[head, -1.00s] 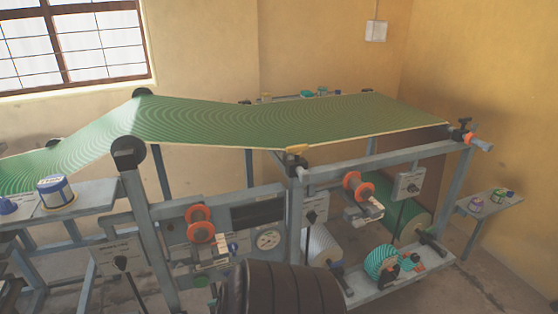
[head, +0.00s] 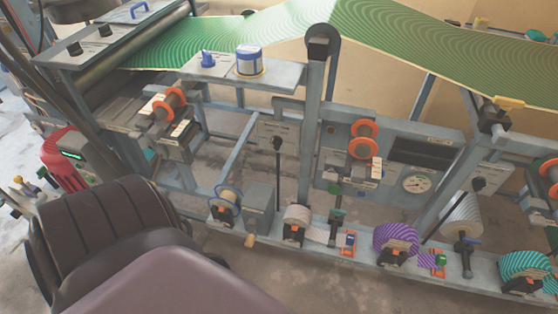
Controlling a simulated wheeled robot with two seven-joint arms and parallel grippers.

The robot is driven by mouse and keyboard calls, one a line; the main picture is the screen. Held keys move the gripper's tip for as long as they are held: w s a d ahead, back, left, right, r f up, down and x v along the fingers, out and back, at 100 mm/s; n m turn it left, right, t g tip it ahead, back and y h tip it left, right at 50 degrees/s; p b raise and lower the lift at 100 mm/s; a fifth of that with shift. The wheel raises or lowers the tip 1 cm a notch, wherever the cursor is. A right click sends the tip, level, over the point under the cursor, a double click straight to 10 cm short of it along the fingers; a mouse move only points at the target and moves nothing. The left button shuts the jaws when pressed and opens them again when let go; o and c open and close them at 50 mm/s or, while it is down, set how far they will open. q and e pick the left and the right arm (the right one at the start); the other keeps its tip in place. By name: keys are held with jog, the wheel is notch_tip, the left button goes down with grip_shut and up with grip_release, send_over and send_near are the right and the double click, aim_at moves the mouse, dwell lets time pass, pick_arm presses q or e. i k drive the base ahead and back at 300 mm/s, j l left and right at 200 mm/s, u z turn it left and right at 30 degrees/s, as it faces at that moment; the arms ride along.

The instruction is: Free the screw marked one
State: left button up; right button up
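I cannot pick out a screw marked one; the labels on the press are too small to read. The press (head: 316,110) is a long grey-blue frame with a green patterned sheet (head: 290,28) running over its rollers. Orange-ended spool-like parts sit on it, one at the left (head: 174,100) and one on the middle panel (head: 364,138), each with small pale blocks beside it. Neither of my grippers shows in the head view.
A shelf holds a blue-and-white tin (head: 249,61) and a blue knob-like piece (head: 208,58). A low rail carries a purple striped roll (head: 396,243) and a teal striped roll (head: 525,270). A red machine (head: 68,158) stands at the left. Bare floor shows at lower right.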

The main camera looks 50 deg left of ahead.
aim_at(291, 243)
jog(key=u, duration=1.25)
